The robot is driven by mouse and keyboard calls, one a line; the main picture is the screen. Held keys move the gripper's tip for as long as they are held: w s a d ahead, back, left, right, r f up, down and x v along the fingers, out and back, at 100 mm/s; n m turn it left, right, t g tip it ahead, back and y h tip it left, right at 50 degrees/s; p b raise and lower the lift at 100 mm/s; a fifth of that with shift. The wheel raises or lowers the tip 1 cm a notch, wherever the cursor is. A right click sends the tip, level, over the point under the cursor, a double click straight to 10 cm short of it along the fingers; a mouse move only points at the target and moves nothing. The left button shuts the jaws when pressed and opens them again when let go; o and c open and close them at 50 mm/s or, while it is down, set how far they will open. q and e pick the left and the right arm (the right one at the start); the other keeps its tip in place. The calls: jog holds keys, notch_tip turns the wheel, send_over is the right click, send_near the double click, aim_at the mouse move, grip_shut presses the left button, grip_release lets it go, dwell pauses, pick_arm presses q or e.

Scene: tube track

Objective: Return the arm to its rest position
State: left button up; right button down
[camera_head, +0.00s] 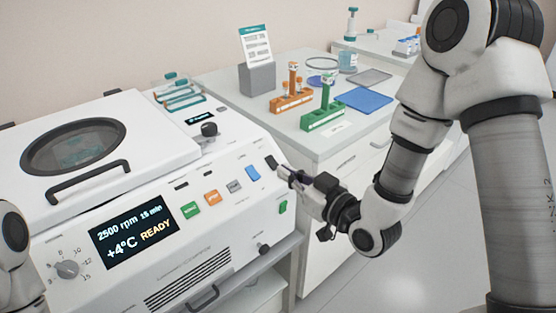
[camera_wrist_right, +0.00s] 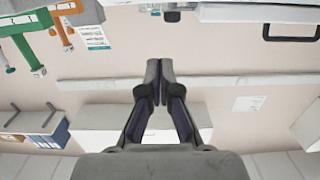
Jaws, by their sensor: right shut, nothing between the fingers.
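My right gripper (camera_head: 279,169) is shut and empty. In the head view it is in front of the right end of the centrifuge's front panel, close to the blue button (camera_head: 253,173); I cannot tell whether it touches the panel. In the right wrist view its fingertips (camera_wrist_right: 160,66) meet, with nothing between them. My right arm (camera_head: 405,160) reaches in from the right edge of the head view. A part of my left arm (camera_head: 14,235) shows at the left edge, but its gripper is out of view.
The white centrifuge (camera_head: 120,185) has its lid down, and its display (camera_head: 132,232) reads "READY". On the bench (camera_head: 290,130) to the right stand an orange rack (camera_head: 291,100), a green rack (camera_head: 322,117), a blue mat (camera_head: 364,100) and a card holder (camera_head: 257,77). Open floor (camera_head: 400,270) lies below my right arm.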

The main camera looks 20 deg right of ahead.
jog(key=shift+w+f, duration=0.1)
jog(key=shift+f, duration=0.05)
dwell(0.3)
jog(key=s+f+g+h+p, duration=0.1)
jog(key=s+f+g+p, duration=0.2)
jog(key=f, duration=0.4)
jog(key=s+f+m+g+h, duration=0.1)
jog(key=s+f+g, duration=0.1)
jog(key=s+f, duration=0.45)
jog(key=s+f+g+h+p, duration=0.1)
jog(key=s+f+g+p, duration=0.15)
jog(key=f, duration=0.65)
jog(key=s+d+f+m+g+h, duration=0.1)
jog(key=s+d+f+g, duration=0.1)
jog(key=s+f+g, duration=0.2)
jog(key=s+d+f+m+g+h, duration=0.2)
jog(key=s+f+g, duration=0.2)
jog(key=s, duration=0.7)
jog(key=shift+g, duration=0.45)
